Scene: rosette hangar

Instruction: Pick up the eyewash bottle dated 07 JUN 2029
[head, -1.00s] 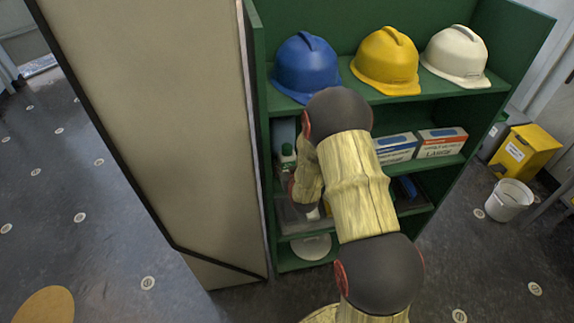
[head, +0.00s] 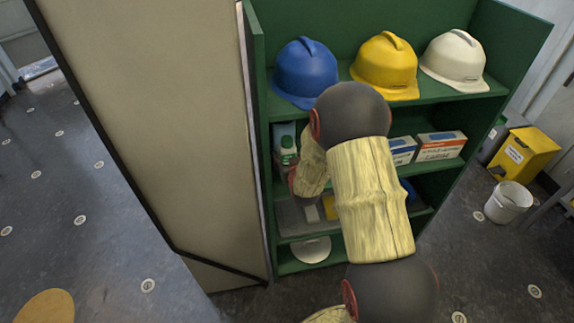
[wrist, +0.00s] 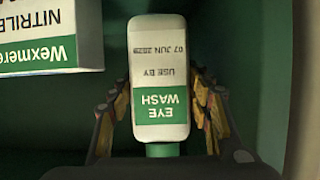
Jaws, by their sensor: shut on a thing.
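The eyewash bottle (wrist: 158,95) is white with a green band reading EYE WASH. Its label reads USE BY 07 JUN 2029 and appears upside down in the wrist view. My gripper (wrist: 157,108) has a finger on each side of the bottle and is shut on it. In the head view the bottle's green top (head: 288,142) shows in the left part of the green shelf unit (head: 259,120), beside my arm. Whether the bottle's base touches the shelf cannot be told.
A Wexmere nitrile box (wrist: 50,50) is close by in the wrist view. Blue (head: 306,72), yellow (head: 385,65) and white (head: 454,58) helmets sit on the shelf above. A glove box (head: 440,145) stands right of my arm. A beige partition (head: 150,110) borders the unit's left side.

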